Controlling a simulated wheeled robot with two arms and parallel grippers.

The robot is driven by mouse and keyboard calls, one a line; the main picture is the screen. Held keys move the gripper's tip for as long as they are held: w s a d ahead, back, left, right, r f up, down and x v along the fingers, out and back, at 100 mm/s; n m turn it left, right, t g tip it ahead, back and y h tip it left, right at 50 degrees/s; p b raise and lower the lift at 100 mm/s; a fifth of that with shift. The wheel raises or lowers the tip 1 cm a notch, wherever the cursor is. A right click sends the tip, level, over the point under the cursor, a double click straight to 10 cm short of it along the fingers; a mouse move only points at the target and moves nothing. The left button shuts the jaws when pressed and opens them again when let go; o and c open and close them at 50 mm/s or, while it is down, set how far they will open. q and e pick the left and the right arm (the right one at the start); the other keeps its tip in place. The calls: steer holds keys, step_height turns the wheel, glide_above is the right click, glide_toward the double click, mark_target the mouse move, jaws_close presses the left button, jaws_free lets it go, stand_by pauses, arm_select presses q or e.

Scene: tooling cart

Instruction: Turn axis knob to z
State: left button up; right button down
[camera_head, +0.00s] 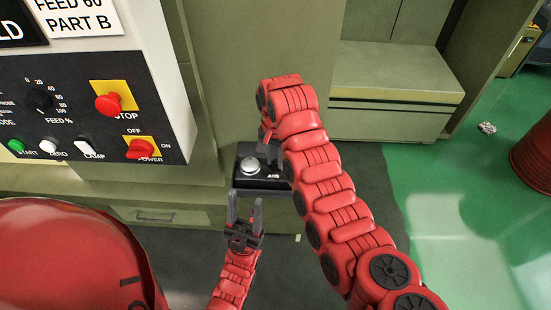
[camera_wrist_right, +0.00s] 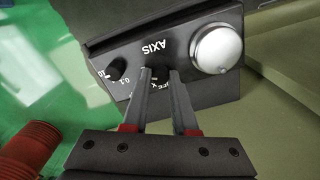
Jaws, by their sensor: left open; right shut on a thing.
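A dark control box with the white word AXIS (camera_wrist_right: 152,45) fills the upper middle of the right wrist view. It also shows in the head view (camera_head: 250,182). The small black axis knob (camera_wrist_right: 161,76) sits beside the word AXIS, mostly hidden by my right gripper (camera_wrist_right: 163,73), whose fingers are shut on it. Letters beside it are partly covered, so I cannot tell its setting. My left gripper (camera_head: 245,198) is open and empty, just in front of the box's near edge.
A large silver dome (camera_wrist_right: 216,48) and a second small black knob (camera_wrist_right: 117,68) with number marks are on the same box. A machine panel (camera_head: 70,110) with a red stop button (camera_head: 108,104) stands at the left. Green floor is open at the right.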

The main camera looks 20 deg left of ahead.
steer(key=shift+m, duration=0.6)
steer(key=c, duration=0.7)
jaws_free()
steer(key=shift+r, duration=0.1)
